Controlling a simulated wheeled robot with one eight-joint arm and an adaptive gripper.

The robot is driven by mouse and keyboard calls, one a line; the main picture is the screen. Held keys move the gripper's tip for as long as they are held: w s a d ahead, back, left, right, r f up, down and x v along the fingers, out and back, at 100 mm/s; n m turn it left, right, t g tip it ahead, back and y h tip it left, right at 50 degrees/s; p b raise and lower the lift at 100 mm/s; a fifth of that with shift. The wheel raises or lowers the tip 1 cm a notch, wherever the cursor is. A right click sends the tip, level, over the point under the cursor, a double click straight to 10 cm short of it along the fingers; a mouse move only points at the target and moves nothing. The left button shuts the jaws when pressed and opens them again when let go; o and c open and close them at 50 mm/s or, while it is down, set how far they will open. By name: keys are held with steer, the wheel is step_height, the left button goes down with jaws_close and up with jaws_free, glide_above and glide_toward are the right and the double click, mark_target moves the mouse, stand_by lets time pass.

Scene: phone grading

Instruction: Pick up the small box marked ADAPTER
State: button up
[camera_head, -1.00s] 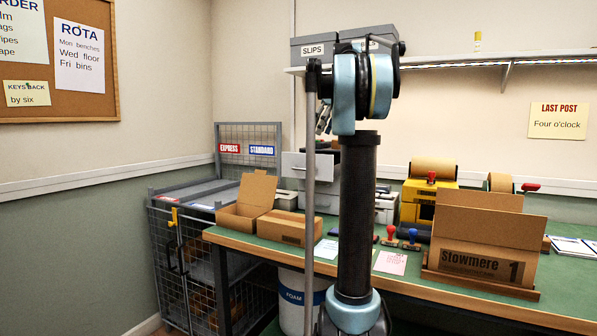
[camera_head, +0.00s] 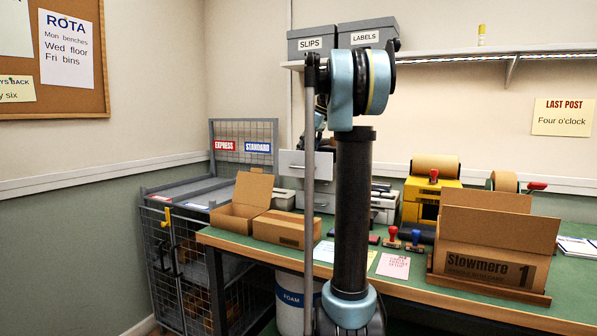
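No box with a readable ADAPTER mark shows in the head view. A closed brown carton (camera_head: 281,231) lies on the green bench beside an open brown carton (camera_head: 233,217), and I can read no such word on either. My arm stands upright in the middle of the picture and hides part of the bench and the drawers behind it. My gripper cannot be made out; the far end of the arm is behind its own upper joint.
The green bench (camera_head: 568,290) also bears a large open Stowmere carton (camera_head: 485,270), a yellow tape dispenser (camera_head: 420,205), stamps (camera_head: 392,235) and a pink note (camera_head: 393,266). A wire cage (camera_head: 185,275) stands left of the bench, a FOAM bin (camera_head: 290,305) below it. A shelf runs above.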

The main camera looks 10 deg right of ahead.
steer(key=shift+a+x, duration=0.15)
steer(key=shift+x, duration=1.45)
steer(key=shift+a+x, duration=0.15)
steer(key=shift+x, duration=1.4)
steer(key=shift+r, duration=0.1)
steer(key=c, duration=0.8)
